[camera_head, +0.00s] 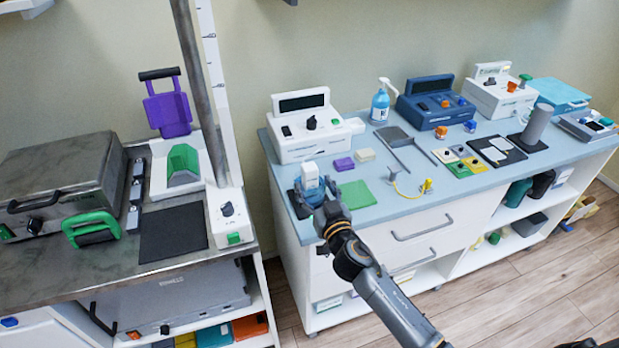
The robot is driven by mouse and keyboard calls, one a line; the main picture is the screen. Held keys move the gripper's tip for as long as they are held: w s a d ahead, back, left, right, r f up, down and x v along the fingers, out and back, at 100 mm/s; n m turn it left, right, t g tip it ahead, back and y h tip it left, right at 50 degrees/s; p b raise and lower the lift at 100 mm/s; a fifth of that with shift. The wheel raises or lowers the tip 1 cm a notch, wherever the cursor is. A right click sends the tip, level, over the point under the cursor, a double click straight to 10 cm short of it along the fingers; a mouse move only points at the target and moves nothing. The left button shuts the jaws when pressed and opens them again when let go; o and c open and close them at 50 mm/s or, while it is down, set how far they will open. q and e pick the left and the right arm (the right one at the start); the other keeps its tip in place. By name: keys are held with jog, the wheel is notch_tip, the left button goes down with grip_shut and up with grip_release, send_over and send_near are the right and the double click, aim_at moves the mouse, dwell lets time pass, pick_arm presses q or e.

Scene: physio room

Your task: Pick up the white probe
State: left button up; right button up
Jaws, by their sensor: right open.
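A small white piece with a blue lower part, which looks like the white probe (310,175), stands at the left front of the blue counter top (375,220). My right gripper (312,192) is open at this piece, with its fingers around or just in front of its lower part. I cannot tell whether they touch it. The gripper hides the base of the piece. My left gripper is not in view.
A white console (305,130) stands behind the probe. A green pad (357,195), purple block (344,164) and yellow connector (426,186) lie to its right. A blue console (435,105) stands farther back. A separate bench (185,265) is at left.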

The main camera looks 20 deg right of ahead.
aim_at(312, 178)
jog(key=shift+w+r, duration=0.15)
jog(key=shift+w, duration=0.3)
jog(key=shift+w+d+p, duration=0.1)
jog(key=shift+w+p, duration=0.3)
jog(key=shift+w, duration=1.9)
jog(key=shift+c, duration=0.5)
grip_shut()
